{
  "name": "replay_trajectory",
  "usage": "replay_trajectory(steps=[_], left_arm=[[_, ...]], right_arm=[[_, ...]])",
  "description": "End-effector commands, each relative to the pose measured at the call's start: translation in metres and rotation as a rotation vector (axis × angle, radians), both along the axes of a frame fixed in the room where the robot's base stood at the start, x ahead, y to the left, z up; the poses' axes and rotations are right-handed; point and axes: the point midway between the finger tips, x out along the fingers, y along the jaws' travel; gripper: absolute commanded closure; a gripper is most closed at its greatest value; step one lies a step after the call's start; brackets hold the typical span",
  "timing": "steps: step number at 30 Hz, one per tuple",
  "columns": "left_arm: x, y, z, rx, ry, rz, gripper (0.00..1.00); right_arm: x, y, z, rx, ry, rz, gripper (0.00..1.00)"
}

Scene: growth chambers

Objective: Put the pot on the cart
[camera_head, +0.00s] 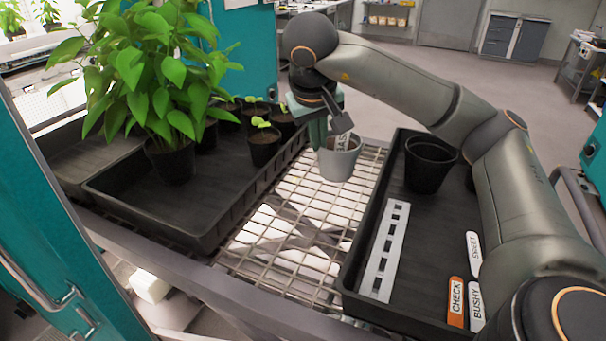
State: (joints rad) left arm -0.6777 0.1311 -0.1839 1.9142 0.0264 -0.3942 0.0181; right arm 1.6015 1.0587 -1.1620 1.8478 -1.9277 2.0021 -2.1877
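A grey pot (338,166) with dark soil and a white label stands upright over the wire shelf (290,222) of the cart, in the gap between two black trays. I cannot tell whether its base rests on the wires or is just above them. My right gripper (321,130) points down at the left side of the pot's rim, with a greenish finger touching or very close to it. The other finger is not clear, so its grip on the pot cannot be made out. My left gripper is not in view.
The left black tray (212,232) holds a tall leafy plant (160,85) and several small seedling pots. The right black tray (383,190) holds an empty black pot (428,165), a slotted white strip (384,255) and labels. Bare wire shelf shows in front of the grey pot.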

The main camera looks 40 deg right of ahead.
Motion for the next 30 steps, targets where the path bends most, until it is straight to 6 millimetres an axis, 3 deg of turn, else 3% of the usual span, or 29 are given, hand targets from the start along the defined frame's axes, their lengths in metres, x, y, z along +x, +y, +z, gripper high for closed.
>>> replay_trajectory(steps=[2, 7, 14, 21, 30], left_arm=[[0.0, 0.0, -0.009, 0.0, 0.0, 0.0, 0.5], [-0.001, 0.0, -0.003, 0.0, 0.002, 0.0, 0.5], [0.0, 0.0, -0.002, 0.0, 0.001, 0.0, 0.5], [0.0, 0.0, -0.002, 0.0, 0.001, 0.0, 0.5], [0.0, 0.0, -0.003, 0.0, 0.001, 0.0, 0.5]], right_arm=[[0.012, -0.001, -0.022, 0.0, 0.009, 0.0, 1.0], [0.03, -0.003, -0.037, -0.001, 0.003, 0.0, 1.0], [0.04, -0.004, -0.05, -0.001, 0.003, 0.0, 1.0], [0.042, -0.004, -0.082, -0.003, 0.003, 0.001, 1.0], [0.042, -0.004, -0.084, -0.003, 0.0, 0.001, 1.0]])
